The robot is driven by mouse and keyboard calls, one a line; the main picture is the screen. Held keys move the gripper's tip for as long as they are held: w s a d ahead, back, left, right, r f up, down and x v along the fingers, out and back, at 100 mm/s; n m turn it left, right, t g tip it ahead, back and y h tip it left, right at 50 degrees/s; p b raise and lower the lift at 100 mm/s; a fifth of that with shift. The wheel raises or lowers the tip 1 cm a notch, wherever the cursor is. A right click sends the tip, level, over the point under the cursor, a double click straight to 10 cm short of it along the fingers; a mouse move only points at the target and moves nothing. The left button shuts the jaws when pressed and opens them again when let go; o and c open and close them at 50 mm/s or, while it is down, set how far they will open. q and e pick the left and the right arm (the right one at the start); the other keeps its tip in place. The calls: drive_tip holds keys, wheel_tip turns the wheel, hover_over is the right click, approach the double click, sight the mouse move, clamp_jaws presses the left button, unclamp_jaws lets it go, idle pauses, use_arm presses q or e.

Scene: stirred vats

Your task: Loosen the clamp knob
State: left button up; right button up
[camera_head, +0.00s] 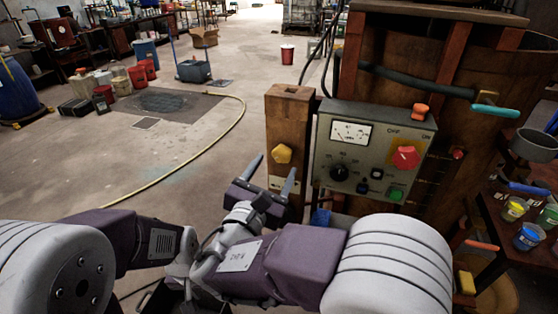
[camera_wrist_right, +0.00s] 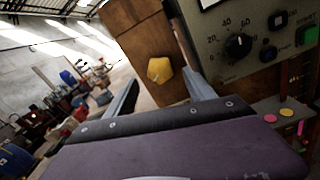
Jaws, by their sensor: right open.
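The clamp knob is a yellow, lobed knob (camera_head: 282,153) on the front face of an upright wooden post (camera_head: 289,110). In the right wrist view the knob (camera_wrist_right: 159,70) shows between my two fingers, farther off than their tips. My right gripper (camera_head: 271,172) is open and empty, just below and in front of the knob, apart from it. Its fingers also frame the right wrist view (camera_wrist_right: 160,97). My left arm comes in at the lower left of the head view; its gripper is mostly hidden at the bottom edge and its fingers cannot be made out.
A grey control panel (camera_head: 326,184) with a meter, dial and red switch (camera_head: 405,158) stands right beside the post. A wooden vat (camera_head: 393,87) is behind it. A side table with small paint pots (camera_head: 528,237) is at right. The floor at left is open, crossed by a yellow hose (camera_head: 190,157).

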drive_tip(key=v, duration=0.4)
drive_tip(key=shift+s+a, duration=0.1)
drive_tip(key=shift+s, duration=0.25)
drive_tip(key=s+d+f+m+g+h+p, duration=0.1)
drive_tip(key=s+d+f+m+g+p, duration=0.1)
drive_tip(key=d+f+m+g, duration=0.55)
drive_tip(key=s+d+f+m+g+h+p, duration=0.25)
drive_tip(key=d+f+g, duration=0.2)
drive_tip(key=d, duration=0.65)
drive_tip(key=s+d+f+m+g+y+p, duration=0.1)
drive_tip(key=s+f+m+g+y+p, duration=0.1)
drive_tip(key=m, duration=0.8)
drive_tip(key=s+d+f+m+g+y+p, duration=0.1)
drive_tip(key=s+f+m+g+y+p, duration=0.1)
drive_tip(key=m+y, duration=0.5)
drive_tip(key=s+f+m, duration=0.1)
drive_tip(key=s+m, duration=0.1)
drive_tip(key=m, duration=0.1)
drive_tip(key=shift+d+f, duration=0.15)
drive_tip(key=shift+f, duration=0.1)
